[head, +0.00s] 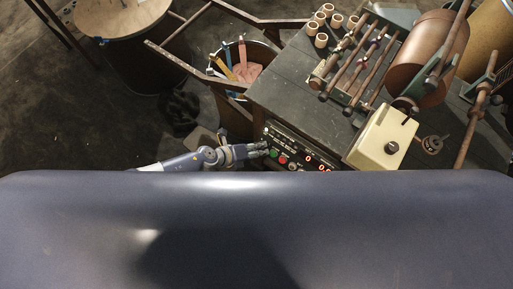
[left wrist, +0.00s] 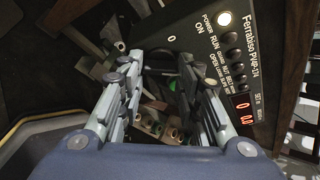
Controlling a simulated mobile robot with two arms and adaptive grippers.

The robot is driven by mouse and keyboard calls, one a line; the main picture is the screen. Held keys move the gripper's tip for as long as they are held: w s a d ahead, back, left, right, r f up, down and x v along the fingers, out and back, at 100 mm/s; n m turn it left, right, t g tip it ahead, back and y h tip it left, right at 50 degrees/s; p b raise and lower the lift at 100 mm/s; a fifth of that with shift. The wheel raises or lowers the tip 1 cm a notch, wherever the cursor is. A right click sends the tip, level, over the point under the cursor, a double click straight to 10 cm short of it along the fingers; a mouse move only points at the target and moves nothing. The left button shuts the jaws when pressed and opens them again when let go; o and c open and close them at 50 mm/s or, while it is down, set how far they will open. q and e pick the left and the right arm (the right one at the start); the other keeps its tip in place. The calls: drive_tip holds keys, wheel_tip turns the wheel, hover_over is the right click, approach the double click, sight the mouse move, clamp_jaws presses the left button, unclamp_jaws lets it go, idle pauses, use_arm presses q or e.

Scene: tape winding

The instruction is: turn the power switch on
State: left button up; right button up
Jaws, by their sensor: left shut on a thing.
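The control panel (head: 300,150) is on the front side of the dark machine table, with green and red buttons and lit red digits. My left gripper (head: 264,149) reaches its left end from the left. In the left wrist view my left gripper (left wrist: 158,70) has its fingers on both sides of a dark part of the panel (left wrist: 205,50), shut on what appears to be the power switch. The switch itself is mostly hidden and its position cannot be told. The labels POWER, ON and RUN are near the fingertips. A white lamp (left wrist: 224,18) is lit. My right gripper is not in view.
The machine table (head: 290,90) carries rollers, a large brown cylinder (head: 430,58), a cream box (head: 382,138) and several small tape cores (head: 321,40). A bin with coloured pieces (head: 243,65) stands left of it. The floor at the left is mostly clear.

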use_arm(q)
drive_tip(key=o, duration=1)
drive_tip(key=shift+o, duration=0.2)
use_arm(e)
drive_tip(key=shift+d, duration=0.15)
use_arm(q)
drive_tip(key=shift+a+r, duration=0.25)
drive_tip(key=shift+r, duration=0.05)
drive_tip(key=v, duration=1.1)
drive_tip(key=shift+s+a, duration=0.1)
